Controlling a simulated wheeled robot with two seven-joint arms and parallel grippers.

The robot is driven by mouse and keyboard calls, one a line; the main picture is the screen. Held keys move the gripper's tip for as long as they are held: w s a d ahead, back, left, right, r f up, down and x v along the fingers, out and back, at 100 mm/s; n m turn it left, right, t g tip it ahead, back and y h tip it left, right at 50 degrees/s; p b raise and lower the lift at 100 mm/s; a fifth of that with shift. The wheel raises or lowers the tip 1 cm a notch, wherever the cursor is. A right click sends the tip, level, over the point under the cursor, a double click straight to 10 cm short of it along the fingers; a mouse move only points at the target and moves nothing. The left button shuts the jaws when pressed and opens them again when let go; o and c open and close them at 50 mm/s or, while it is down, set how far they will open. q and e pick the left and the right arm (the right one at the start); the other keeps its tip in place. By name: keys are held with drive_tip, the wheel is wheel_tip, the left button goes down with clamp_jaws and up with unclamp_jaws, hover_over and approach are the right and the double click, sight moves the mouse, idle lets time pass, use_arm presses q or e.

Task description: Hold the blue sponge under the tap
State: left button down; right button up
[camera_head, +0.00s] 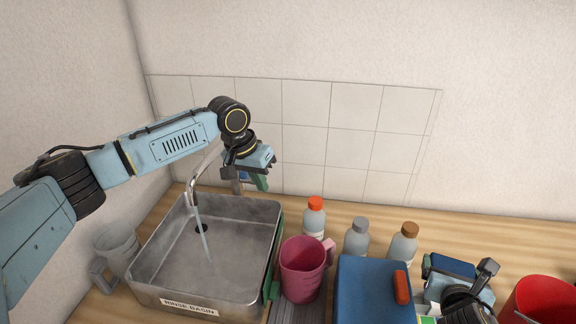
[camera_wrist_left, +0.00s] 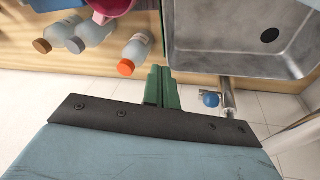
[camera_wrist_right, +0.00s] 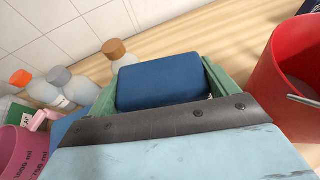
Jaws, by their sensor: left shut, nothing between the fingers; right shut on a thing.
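The blue sponge (camera_head: 452,267) is a dark blue block at the right of the worktop. In the right wrist view the sponge (camera_wrist_right: 160,80) sits between the green fingers of my right gripper (camera_wrist_right: 158,85), which is shut on it. The metal tap (camera_head: 195,182) curves over the steel rinse basin (camera_head: 255,210), and a thin stream of water (camera_head: 203,236) falls from it into the basin. My left gripper (camera_head: 262,182) is shut and empty, right of the tap and above the basin's back edge. In the left wrist view a blue knob (camera_wrist_left: 210,99) shows beside the tap (camera_wrist_left: 228,98).
A pink jug (camera_head: 303,270), several capped bottles (camera_head: 356,240) and a large blue block (camera_head: 372,295) with a red-orange item (camera_head: 402,287) stand between the basin and sponge. A red bucket (camera_head: 540,298) is at far right, a clear jug (camera_head: 117,245) left of the basin.

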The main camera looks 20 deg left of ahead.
use_arm(q)
drive_tip(key=w+a+r+n+t+y+b, duration=0.1)
drive_tip(key=w+a+r+n+t+y, duration=0.35)
drive_tip(key=a+r, duration=0.5)
use_arm(e)
drive_tip(key=s+d+f, duration=0.1)
drive_tip(key=f, duration=0.2)
drive_tip(key=s+d+f, duration=0.1)
drive_tip(key=f, duration=0.2)
drive_tip(key=s+f, duration=0.1)
drive_tip(key=f, duration=0.3)
drive_tip(key=shift+d, duration=0.4)
use_arm(q)
drive_tip(key=shift+m+g+h, duration=0.45)
drive_tip(key=x, duration=0.6)
drive_tip(key=p+x, duration=0.1)
drive_tip(key=x, duration=0.3)
drive_tip(key=shift+w+d+r, duration=0.1)
drive_tip(key=shift+w+d, duration=0.25)
use_arm(e)
drive_tip(key=shift+r, duration=0.55)
use_arm(q)
drive_tip(key=shift+s+d+f+p, duration=0.25)
drive_tip(key=shift+s+f+p, duration=0.25)
drive_tip(key=shift+s+f, duration=0.7)
drive_tip(key=shift+s, duration=0.15)
drive_tip(key=shift+d+f, duration=0.1)
drive_tip(key=shift+f, duration=0.05)
use_arm(e)
drive_tip(key=shift+r, duration=0.45)
